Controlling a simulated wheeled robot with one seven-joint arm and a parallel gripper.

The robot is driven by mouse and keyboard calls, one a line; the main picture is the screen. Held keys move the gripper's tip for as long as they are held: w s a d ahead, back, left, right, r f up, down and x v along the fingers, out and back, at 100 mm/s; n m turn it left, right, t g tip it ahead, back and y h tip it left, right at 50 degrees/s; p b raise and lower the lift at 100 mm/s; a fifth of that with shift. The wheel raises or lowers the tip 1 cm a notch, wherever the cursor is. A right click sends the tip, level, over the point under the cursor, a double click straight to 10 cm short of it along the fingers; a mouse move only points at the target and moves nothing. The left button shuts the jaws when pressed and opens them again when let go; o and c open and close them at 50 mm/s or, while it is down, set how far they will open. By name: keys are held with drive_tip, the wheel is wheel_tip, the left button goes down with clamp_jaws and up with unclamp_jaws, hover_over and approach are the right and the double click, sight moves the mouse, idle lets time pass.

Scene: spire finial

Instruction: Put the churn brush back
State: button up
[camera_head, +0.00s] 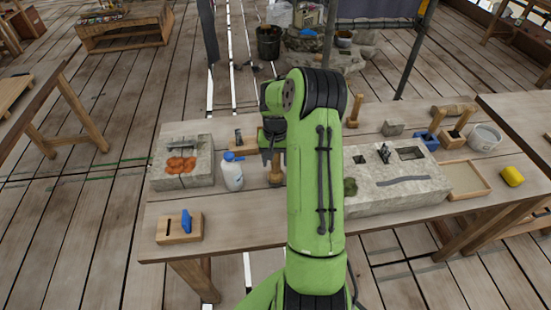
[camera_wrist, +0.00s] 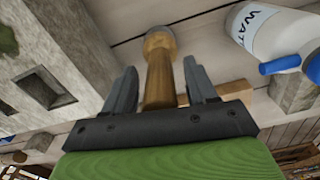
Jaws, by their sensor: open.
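A wooden-handled tool, which looks like the churn brush (camera_head: 276,174), stands on the table just below my gripper (camera_head: 273,155) in the head view. In the wrist view the tool (camera_wrist: 159,75) shows its wooden handle between the two fingers, with a wider greyish end beyond the fingertips. My gripper (camera_wrist: 160,68) is open, with a finger on each side of the handle and visible gaps. My arm hides part of the table behind it. I cannot tell which spot is the brush's own place.
A white water bottle (camera_head: 232,174) with a blue cap stands close left of the tool. Stone blocks lie left (camera_head: 182,177) and right (camera_head: 400,192). A small wooden block with a blue item (camera_head: 180,228) is at the front left. A grey bucket (camera_head: 484,138) stands at right.

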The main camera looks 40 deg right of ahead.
wheel_tip(320, 180, up, 13)
drive_tip(key=shift+a+f+p, duration=0.15)
drive_tip(key=shift+f+p, duration=0.05)
drive_tip(key=shift+p, duration=0.65)
drive_tip(key=s+a+r+n+t+h, duration=0.2)
drive_tip(key=s+a+r+n, duration=0.2)
drive_tip(key=a+r, duration=0.8)
drive_tip(key=s+a+n+t+y, duration=0.2)
drive_tip(key=s+a+n+t, duration=0.1)
drive_tip(key=s+a, duration=1)
drive_tip(key=s+n, duration=0.1)
drive_tip(key=s, duration=0.2)
drive_tip(key=shift+a+n+t, duration=0.3)
drive_tip(key=shift+a, duration=0.1)
drive_tip(key=shift+r, duration=0.1)
